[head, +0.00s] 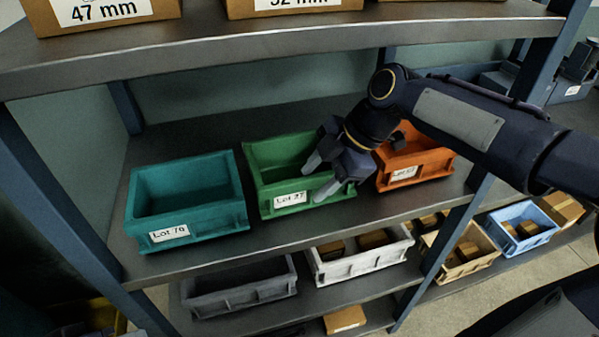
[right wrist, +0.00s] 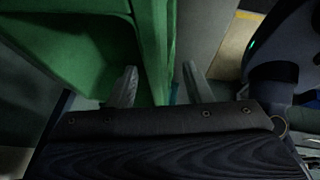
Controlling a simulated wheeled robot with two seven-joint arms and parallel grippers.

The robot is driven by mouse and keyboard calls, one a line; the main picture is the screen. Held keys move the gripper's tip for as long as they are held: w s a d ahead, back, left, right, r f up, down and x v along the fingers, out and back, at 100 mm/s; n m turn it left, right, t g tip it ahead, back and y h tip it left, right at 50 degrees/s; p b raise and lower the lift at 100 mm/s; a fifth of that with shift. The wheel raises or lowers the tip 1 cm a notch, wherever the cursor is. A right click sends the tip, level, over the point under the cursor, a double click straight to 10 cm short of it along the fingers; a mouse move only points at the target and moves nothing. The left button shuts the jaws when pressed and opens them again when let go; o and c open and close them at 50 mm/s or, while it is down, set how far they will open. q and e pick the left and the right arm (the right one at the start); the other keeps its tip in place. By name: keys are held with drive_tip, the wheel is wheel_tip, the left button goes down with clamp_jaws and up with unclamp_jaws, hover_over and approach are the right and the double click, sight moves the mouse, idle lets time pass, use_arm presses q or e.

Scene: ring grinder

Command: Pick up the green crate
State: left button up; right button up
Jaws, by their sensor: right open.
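The green crate (head: 265,203) stands on the middle shelf, between a teal and an orange crate. Its front label seems to read "Lot 37". My right gripper (head: 317,180) is open at the right part of the crate's front wall. One finger is over the inside and the other is in front of the wall. In the right wrist view the green wall (right wrist: 152,45) comes down between the two fingers of the gripper (right wrist: 160,87). Whether the fingers touch it I cannot tell. My arm hides the crate's right end. My left gripper is not in view.
The teal crate (head: 188,215) is close on the left and the orange crate (head: 438,160) close on the right. The upper shelf (head: 270,48) with cardboard boxes hangs above. Grey (head: 240,290) and white (head: 360,266) crates stand on the shelf below.

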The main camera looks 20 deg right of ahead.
drive_tip(key=shift+f+b, duration=0.25)
drive_tip(key=shift+b, duration=0.05)
idle(0.4)
clamp_jaws()
drive_tip(key=shift+r, duration=0.1)
